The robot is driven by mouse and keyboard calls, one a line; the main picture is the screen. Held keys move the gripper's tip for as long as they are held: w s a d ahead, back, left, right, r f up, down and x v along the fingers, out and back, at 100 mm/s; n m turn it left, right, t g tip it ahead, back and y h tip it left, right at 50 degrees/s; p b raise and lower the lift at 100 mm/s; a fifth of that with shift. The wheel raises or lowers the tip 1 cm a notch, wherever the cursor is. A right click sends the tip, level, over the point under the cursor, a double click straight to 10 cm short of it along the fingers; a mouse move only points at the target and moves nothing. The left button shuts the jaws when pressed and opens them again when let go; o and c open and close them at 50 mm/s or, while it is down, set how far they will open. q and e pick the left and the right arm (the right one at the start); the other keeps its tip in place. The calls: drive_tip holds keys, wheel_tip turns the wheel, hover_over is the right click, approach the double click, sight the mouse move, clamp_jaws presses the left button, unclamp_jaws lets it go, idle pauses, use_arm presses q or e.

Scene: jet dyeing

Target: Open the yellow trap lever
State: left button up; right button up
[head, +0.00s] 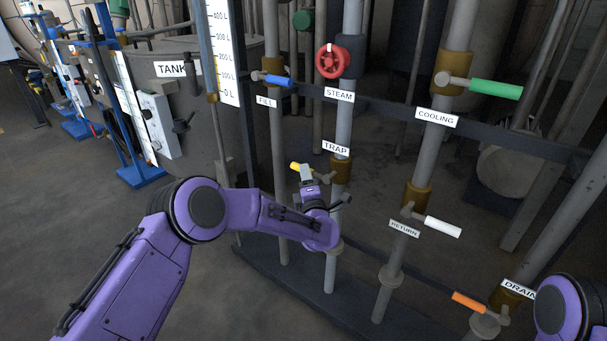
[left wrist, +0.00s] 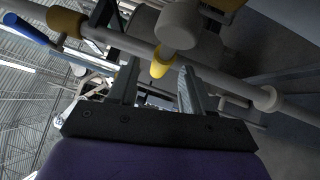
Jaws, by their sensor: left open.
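The yellow trap lever (head: 295,166) shows beside the TRAP label (head: 336,149), partly hidden by my left gripper (head: 306,174). In the left wrist view, the yellow lever (left wrist: 163,62) points toward the camera, between and just beyond the fingertips of my left gripper (left wrist: 160,82). The fingers stand apart on either side of it, open. I cannot tell whether either finger touches it. My right gripper is not in view; only a purple part of my right arm shows at the lower right.
Near the lever are the blue FILL lever (head: 278,81), red STEAM wheel (head: 332,61), green COOLING lever (head: 495,89), white RETURN lever (head: 443,227) and orange DRAIN lever (head: 468,302). Vertical pipes and a dark crossbar (head: 395,110) stand close around. Open floor lies at left.

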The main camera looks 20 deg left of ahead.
use_arm(q)
drive_tip(key=x, duration=0.4)
drive_tip(key=shift+w+a, duration=0.2)
drive_tip(key=shift+w, duration=0.05)
clamp_jaws()
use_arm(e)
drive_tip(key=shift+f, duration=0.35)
